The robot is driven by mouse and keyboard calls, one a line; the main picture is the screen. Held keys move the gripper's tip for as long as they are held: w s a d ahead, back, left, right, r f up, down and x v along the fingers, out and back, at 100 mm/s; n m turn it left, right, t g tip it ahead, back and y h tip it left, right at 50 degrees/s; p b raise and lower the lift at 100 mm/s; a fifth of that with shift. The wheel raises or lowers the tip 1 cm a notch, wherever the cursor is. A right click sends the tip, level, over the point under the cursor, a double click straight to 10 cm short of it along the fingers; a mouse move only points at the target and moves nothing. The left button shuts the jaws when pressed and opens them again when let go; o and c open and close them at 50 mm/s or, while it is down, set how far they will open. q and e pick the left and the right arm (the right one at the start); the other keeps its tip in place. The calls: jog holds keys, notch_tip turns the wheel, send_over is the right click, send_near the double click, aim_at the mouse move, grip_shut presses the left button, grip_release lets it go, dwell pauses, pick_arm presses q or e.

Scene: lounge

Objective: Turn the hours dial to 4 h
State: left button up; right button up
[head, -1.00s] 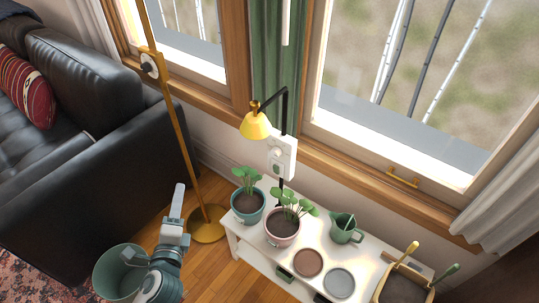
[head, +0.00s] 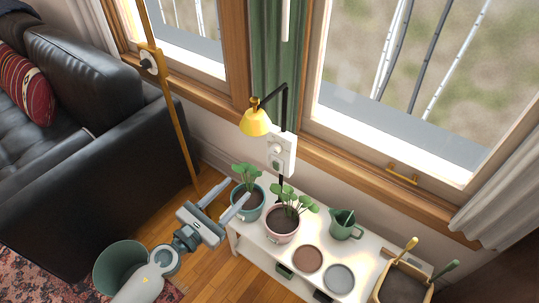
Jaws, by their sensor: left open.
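A white box (head: 286,155) is fixed to the wall under the yellow lamp head. A round pale dial (head: 277,148) shows on its front, with a small green part (head: 276,165) below it. The marks on the dial are too small to read. Another round dark and white knob (head: 150,62) sits on the brass floor-lamp pole. My left gripper (head: 238,188) is open and empty. Its fingers point up and right, close to the teal plant pot and below and left of the white box, apart from it. My right gripper is not in view.
A white bench (head: 253,249) carries a teal plant pot (head: 246,211), a pink plant pot (head: 282,236), a green watering can (head: 346,230) and round dishes. The yellow lamp head (head: 256,122) hangs over the box. A black sofa (head: 110,170) stands left.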

pick_arm(q)
jog(key=p, duration=0.2)
send_near(274, 151)
jog(key=x, duration=0.6)
jog(key=shift+w+d+b, duration=0.15)
jog(key=shift+w+b, duration=0.15)
jog(key=shift+b, duration=0.1)
jog(key=shift+w+d+f, duration=0.1)
jog(key=shift+w+d, duration=0.2)
jog(key=shift+w, duration=0.1)
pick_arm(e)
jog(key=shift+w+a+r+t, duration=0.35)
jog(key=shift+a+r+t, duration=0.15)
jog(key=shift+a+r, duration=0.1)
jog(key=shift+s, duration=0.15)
pick_arm(q)
jog(key=c, duration=1.1)
jog(key=shift+o, duration=0.2)
